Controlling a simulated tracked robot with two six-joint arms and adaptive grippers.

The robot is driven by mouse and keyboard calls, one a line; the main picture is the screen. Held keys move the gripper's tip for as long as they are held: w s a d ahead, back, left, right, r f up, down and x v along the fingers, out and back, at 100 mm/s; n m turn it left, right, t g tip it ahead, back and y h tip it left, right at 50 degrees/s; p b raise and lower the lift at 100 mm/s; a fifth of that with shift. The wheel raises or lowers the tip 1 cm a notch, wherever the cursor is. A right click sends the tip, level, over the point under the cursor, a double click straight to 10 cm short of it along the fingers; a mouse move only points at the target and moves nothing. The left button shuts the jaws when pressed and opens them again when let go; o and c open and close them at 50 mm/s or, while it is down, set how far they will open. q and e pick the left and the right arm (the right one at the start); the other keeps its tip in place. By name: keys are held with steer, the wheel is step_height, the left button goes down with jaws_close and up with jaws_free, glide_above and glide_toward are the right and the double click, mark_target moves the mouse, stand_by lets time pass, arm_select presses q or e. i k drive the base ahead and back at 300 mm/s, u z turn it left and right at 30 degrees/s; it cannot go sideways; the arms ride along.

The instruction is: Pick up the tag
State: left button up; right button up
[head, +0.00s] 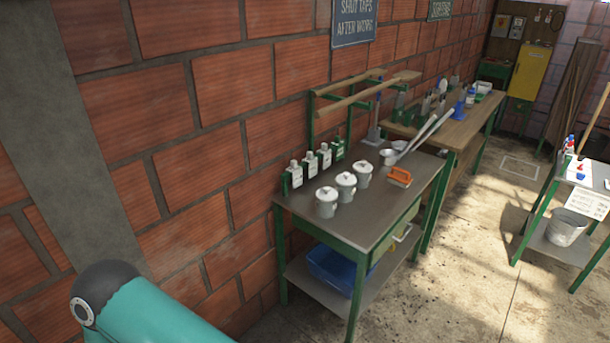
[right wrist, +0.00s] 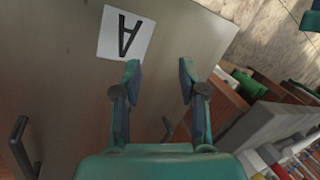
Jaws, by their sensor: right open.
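My right gripper (right wrist: 160,75) shows in the right wrist view with its two fingers spread apart and nothing between them. A white card with a black letter A (right wrist: 126,34) lies flat against a grey-brown panel (right wrist: 60,60), beyond and to the left of the fingertips. The fingers look apart from the card. I cannot pick out any other tag for certain in either view. My left gripper is not in view.
In the right wrist view, dark handles (right wrist: 22,145) are on the panel, and a pale grey object (right wrist: 285,125) is at right. In the head view, a green-framed table (head: 345,220) holds white bottles, lidded pots and an orange brush (head: 399,177).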

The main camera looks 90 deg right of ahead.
mark_target(296, 170)
steer(key=u, duration=0.75)
steer(key=i, duration=0.15)
steer(key=z, duration=2.35)
steer(key=i, duration=0.2)
steer(key=z, duration=1.65)
steer(key=k, duration=0.5)
steer(key=z, duration=0.4)
steer(key=i, duration=1.25)
steer(key=u, duration=0.5)
steer(key=i, duration=1)
steer(key=z, duration=0.05)
